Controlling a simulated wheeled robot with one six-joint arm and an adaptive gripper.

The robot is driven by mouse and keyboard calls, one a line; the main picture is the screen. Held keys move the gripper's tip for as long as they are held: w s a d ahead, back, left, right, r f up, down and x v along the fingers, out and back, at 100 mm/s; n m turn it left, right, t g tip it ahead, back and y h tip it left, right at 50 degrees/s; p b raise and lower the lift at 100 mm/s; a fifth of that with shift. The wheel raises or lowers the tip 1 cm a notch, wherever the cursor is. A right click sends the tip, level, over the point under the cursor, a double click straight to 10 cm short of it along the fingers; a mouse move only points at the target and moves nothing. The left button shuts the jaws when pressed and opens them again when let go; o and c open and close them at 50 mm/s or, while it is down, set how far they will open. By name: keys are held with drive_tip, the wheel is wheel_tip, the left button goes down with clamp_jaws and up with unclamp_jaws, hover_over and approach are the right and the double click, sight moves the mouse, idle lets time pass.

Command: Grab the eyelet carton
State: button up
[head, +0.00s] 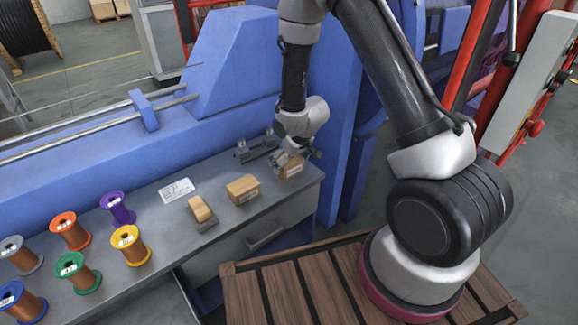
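Two small tan cartons are on the grey bench top. One carton (292,168) is at the right end, directly by my gripper (287,159). The other carton (243,189) stands to its left, apart from my gripper. Their labels are too small to read, so I cannot tell which is the eyelet carton. My gripper reaches down from above, and its fingers are at the upper left side of the right carton, partly overlapping it. I cannot tell whether the fingers touch it or how wide they stand.
A wooden-topped block (200,211) and a white card (177,190) lie left of the cartons. A dark metal fixture (256,148) stands behind them. Several coloured spools, including a yellow one (130,244), fill the bench's left. The blue machine (232,62) rises behind.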

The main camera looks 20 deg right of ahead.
drive_tip(key=c, duration=1.2)
drive_tip(key=shift+r, duration=0.15)
